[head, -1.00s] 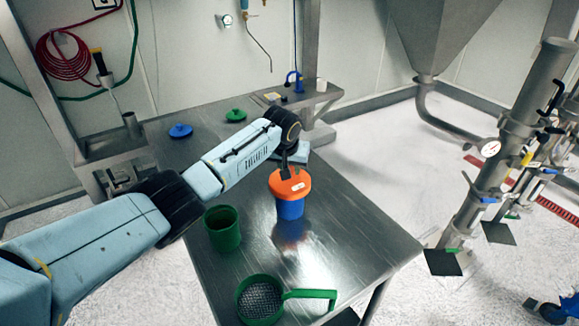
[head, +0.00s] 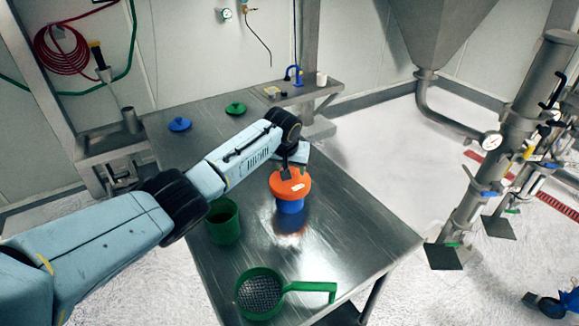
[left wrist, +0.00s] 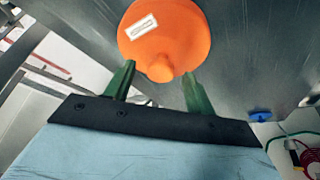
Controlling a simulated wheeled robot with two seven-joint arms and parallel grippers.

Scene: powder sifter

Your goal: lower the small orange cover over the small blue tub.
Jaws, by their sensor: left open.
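The small orange cover (head: 290,183), round with a white label, sits over the top of the small blue tub (head: 290,207) on the steel table. Only the tub's lower part shows below the cover. My left gripper (head: 288,174) is at the cover's upper edge. In the left wrist view the orange cover (left wrist: 168,35) lies just beyond the gripper's two green fingers (left wrist: 158,80). The fingers are apart, with the cover's small round knob between their tips. Contact cannot be told. The blue tub is hidden in that view. My right gripper is not in view.
A green cup (head: 223,222) stands left of the tub. A green-handled sieve (head: 262,294) lies near the table's front edge. A blue lid (head: 180,124) and a green lid (head: 236,109) lie at the back. The table right of the tub is clear.

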